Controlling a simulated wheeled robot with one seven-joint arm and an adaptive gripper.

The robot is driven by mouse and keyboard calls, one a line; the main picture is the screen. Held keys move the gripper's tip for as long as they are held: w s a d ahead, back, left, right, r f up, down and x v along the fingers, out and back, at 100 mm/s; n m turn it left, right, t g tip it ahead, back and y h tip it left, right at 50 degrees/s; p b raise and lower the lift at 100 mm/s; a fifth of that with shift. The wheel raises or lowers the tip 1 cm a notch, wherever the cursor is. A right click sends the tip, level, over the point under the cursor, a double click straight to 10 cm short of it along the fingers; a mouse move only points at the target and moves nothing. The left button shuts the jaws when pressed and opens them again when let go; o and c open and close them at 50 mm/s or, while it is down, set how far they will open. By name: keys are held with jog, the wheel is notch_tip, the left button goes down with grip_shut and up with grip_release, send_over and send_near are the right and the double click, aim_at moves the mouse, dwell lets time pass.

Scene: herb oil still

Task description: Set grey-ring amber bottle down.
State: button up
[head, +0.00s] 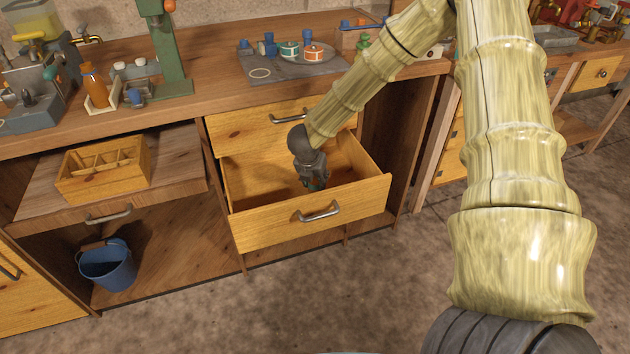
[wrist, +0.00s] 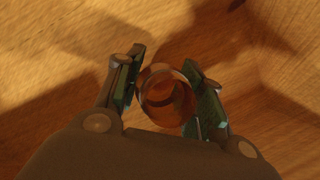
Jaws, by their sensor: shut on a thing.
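My gripper (head: 314,184) reaches down into the open wooden drawer (head: 310,226) in the head view. In the wrist view my gripper (wrist: 166,98) is shut on an amber bottle (wrist: 166,94), with one finger on each side of it. I see the bottle from above, its round amber glass inside the jaws. Its grey ring cannot be made out. In the head view the bottle is hidden by my gripper and the drawer's front. The drawer's wooden floor lies below it; I cannot tell whether the bottle touches it.
The drawer walls stand close around my gripper. A closed drawer (head: 258,130) is above. On the left are a divided wooden box (head: 104,170) on a pull-out shelf and a blue bucket (head: 108,266). An orange bottle (head: 96,88) and a grey mat (head: 290,72) are on the bench.

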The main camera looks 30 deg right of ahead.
jog(key=shift+f, duration=0.15)
jog(key=o, duration=1.1)
jog(key=p+v, duration=0.1)
jog(key=v, duration=1.1)
